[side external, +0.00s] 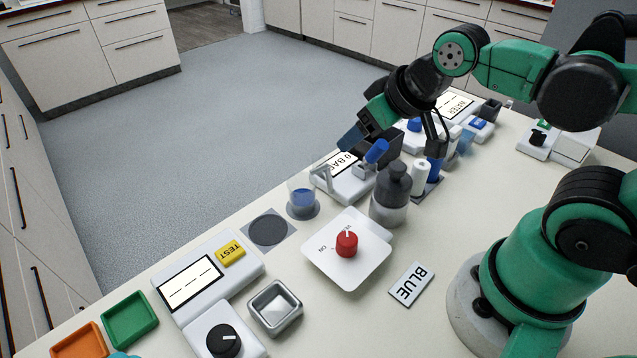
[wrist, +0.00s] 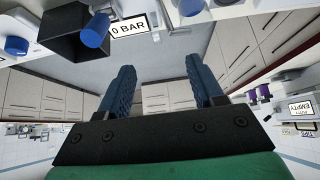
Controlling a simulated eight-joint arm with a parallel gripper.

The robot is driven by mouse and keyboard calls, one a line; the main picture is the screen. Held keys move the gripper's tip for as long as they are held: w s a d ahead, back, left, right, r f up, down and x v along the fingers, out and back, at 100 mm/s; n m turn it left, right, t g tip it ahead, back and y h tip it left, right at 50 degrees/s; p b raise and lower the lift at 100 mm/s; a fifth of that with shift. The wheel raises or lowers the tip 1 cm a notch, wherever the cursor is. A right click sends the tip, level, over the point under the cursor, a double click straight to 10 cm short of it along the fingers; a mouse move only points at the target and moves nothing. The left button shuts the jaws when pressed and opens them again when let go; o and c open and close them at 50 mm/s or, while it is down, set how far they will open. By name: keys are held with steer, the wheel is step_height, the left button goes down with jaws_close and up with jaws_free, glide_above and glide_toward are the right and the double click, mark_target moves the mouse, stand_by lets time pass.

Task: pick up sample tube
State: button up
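My gripper (side external: 351,137) hangs over the far edge of the counter, above the 0 BAR station. In the wrist view its two blue fingers (wrist: 160,66) stand apart with nothing between them, only distant cabinets behind. A white tube-like cylinder (side external: 418,178) and a blue one (side external: 434,170) stand upright close together, right of the dark grey bottle; I cannot tell which is the sample tube. My gripper is left of them and touches neither. A tilted blue cylinder (side external: 376,151) sits at the 0 BAR station; it also shows in the wrist view (wrist: 95,32).
The dark grey bottle (side external: 391,193) and a blue-filled beaker (side external: 302,200) stand near the 0 BAR station (side external: 352,188). A red knob unit (side external: 347,243) and BLUE label (side external: 411,285) lie nearer. A black box (wrist: 70,32) adjoins the blue cylinder. The right-hand counter has free room.

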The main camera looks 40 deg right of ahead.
steer(key=o, duration=0.4)
steer(key=shift+o, duration=0.2)
step_height(320, 180, up, 5)
steer(key=n+g+h, duration=0.2)
steer(key=n+h, duration=1)
steer(key=n, duration=1)
glide_above(297, 202)
steer(key=s+a, duration=0.1)
steer(key=a, duration=0.2)
steer(key=shift+h, duration=0.3)
step_height(297, 202, down, 16)
steer(key=shift+d+f, duration=0.25)
steer(key=shift+f, duration=0.1)
steer(key=shift+x, duration=2.65)
